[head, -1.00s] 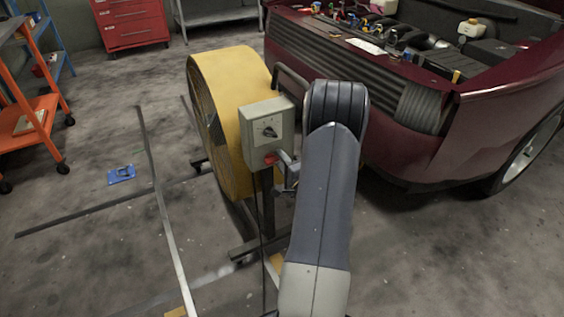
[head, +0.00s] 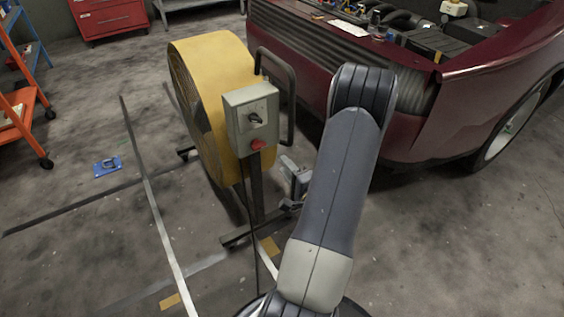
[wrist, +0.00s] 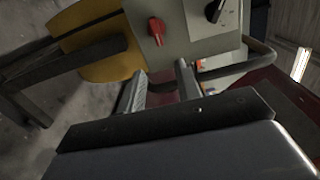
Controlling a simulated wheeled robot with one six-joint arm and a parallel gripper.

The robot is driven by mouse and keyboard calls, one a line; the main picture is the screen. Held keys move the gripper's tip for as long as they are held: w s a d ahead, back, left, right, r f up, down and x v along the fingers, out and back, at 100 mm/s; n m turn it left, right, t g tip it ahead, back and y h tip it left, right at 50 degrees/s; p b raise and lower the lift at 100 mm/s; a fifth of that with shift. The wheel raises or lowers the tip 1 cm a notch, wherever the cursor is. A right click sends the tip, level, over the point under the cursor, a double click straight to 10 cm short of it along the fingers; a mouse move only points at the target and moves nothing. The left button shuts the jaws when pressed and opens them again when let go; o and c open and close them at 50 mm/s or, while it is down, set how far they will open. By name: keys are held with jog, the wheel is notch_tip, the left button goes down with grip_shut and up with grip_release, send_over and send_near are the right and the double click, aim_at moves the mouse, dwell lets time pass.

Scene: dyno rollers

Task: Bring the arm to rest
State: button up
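My gripper (head: 294,178) is below and to the right of the grey control box (head: 236,132) on the yellow drum fan (head: 210,75). In the wrist view, the two fingers of my gripper (wrist: 162,85) stand apart with an empty gap between them. The control box also shows there (wrist: 200,32), beyond the fingertips, with a red knob (wrist: 156,30) and a black dial (wrist: 215,10). My arm runs up from the bottom of the head view and bends back down; its dark joint hides part of the car's front.
A dark red car (head: 430,125) with an open engine bay stands to the right. A black handle (head: 290,95) sticks out beside the box. A cable hangs below the box near the fan's stand. A blue item (head: 107,166) lies on the floor at left, and an orange cart (head: 22,105) stands beyond.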

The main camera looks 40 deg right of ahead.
dwell(0.3)
jog(key=b+x, duration=0.1)
jog(key=x, duration=0.9)
jog(key=shift+w, duration=0.4)
jog(key=shift+s, duration=0.1)
